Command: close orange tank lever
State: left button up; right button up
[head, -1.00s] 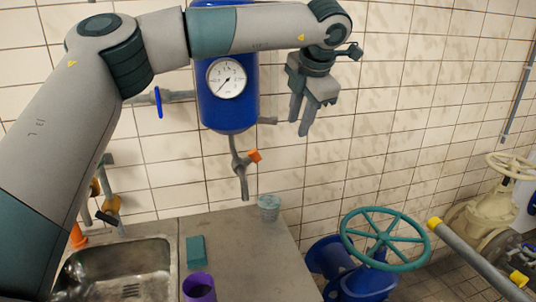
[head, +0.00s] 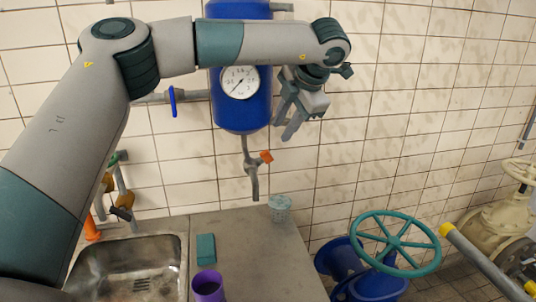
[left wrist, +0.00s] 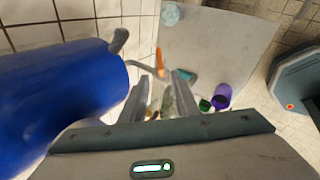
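The blue tank (head: 242,95) with a round gauge hangs on the tiled wall. Below it, a grey outlet pipe carries the small orange lever (head: 266,157), which sticks out to the pipe's right. My left gripper (head: 284,130) is just above and to the right of the lever, pointing down, its fingers apart and empty. In the left wrist view the tank (left wrist: 60,95) fills the left side. The orange lever (left wrist: 159,62) shows upright between the open fingertips in the picture, apparently beyond them. I see no contact. My right gripper is not in view.
A grey counter (head: 250,240) with a sink (head: 130,272) stands below. It holds a glass (head: 280,204), a teal sponge (head: 205,247) and a purple cup (head: 208,288). A teal handwheel (head: 396,243) stands to the right. A blue-handled valve (head: 173,101) is left of the tank.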

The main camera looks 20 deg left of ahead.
aim_at(268, 159)
pick_arm(q)
jog(key=p+x, duration=0.5)
jog(key=x, duration=0.8)
jog(key=shift+w+a+f+p, duration=0.1)
jog(key=shift+w+f+p, duration=0.15)
jog(key=shift+p, duration=0.1)
jog(key=shift+w+a+f, duration=0.1)
jog(key=shift+a+f, duration=0.1)
jog(key=shift+f, duration=0.2)
grip_shut()
